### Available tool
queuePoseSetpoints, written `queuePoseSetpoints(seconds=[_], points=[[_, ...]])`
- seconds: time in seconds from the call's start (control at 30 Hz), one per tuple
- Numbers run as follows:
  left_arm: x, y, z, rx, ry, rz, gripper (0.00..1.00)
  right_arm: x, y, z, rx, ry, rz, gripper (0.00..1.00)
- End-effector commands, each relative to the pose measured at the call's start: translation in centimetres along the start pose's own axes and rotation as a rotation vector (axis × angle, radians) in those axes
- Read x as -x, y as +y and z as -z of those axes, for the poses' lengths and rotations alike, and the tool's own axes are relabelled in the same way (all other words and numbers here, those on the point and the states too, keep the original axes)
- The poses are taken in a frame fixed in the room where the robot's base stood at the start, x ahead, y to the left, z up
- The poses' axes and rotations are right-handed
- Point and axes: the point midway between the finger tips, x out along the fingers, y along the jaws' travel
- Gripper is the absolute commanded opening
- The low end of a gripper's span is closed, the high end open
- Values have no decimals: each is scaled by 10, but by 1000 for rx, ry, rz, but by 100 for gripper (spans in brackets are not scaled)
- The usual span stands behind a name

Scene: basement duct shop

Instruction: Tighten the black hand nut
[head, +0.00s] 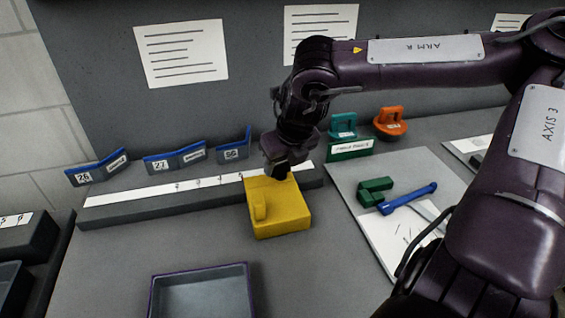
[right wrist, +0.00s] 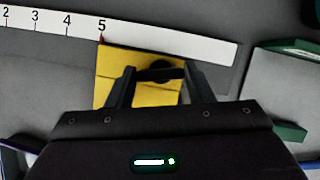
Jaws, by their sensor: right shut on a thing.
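A yellow block (head: 285,216) stands against the front of the numbered scale bar (head: 140,192); it also shows in the right wrist view (right wrist: 112,68). The black hand nut (right wrist: 160,71) is a dark round knob on top of the block, near its back edge. My right gripper (head: 276,172) comes down from above onto the back of the block. In the right wrist view its two fingers (right wrist: 160,82) are on either side of the nut, shut on it. In the head view the gripper hides the nut. My left gripper is not in view.
Blue angled pieces (head: 175,157) with number tags stand behind the bar. A grey tray (head: 203,292) lies in front. Green and blue tools (head: 405,198) lie on a pale board at right. Green (head: 343,124) and orange (head: 391,123) handled blocks stand at the back.

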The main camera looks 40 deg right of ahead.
Motion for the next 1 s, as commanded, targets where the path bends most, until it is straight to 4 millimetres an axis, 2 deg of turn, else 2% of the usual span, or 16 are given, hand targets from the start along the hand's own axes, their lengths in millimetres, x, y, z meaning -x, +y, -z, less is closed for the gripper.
queuePoseSetpoints(seconds=[0.4, 1.0], points=[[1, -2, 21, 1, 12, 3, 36, 0, 1, -1, -216, -2, 90, 24], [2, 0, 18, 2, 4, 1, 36, 1, 2, -1, -267, -2, 108, 24]])
